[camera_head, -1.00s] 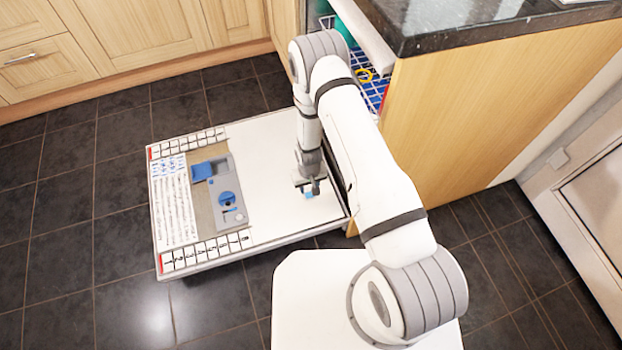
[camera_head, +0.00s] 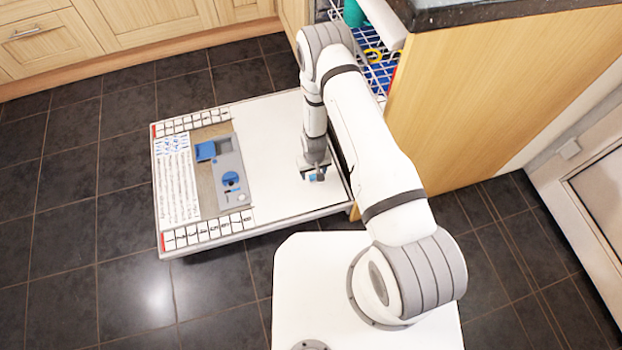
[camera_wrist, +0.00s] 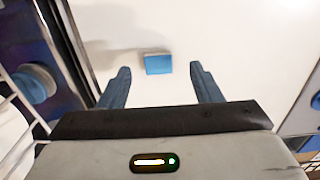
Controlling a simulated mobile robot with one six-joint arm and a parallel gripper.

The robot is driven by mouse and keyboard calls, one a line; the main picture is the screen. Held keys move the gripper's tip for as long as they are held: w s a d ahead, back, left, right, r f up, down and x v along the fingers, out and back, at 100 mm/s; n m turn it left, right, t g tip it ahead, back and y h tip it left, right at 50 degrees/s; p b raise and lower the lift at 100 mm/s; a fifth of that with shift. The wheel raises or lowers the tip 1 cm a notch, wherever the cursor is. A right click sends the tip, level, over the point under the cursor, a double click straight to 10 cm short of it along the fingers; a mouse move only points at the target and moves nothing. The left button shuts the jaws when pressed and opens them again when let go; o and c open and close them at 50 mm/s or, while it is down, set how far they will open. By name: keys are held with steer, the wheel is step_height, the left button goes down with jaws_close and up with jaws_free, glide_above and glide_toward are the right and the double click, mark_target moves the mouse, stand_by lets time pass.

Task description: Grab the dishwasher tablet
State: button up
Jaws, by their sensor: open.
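The dishwasher tablet is a small blue block (camera_wrist: 158,64) with a paler top edge, lying on the white inner face of the open dishwasher door (camera_head: 265,140). In the wrist view it sits just beyond my open fingers, between their lines and near the middle of the gap. My gripper (camera_wrist: 160,82) is open and empty, with a finger on either side. In the head view my gripper (camera_head: 315,175) is low over the right part of the door, and a bit of blue shows at its fingertips. The arm hides part of the door there.
A grey detergent dispenser (camera_head: 233,188) with an open blue lid (camera_head: 206,151) is set in the door. A blue-and-white rack (camera_head: 376,72) stands inside the dishwasher, at the door's right. A wooden panel (camera_head: 480,110) and dark worktop (camera_head: 480,14) bound the right side.

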mark_target(314, 178)
step_height(314, 178, down, 4)
steer(key=shift+r+b, duration=0.25)
steer(key=shift+b, duration=0.15)
steer(key=shift+r, duration=0.1)
steer(key=c, duration=1.1)
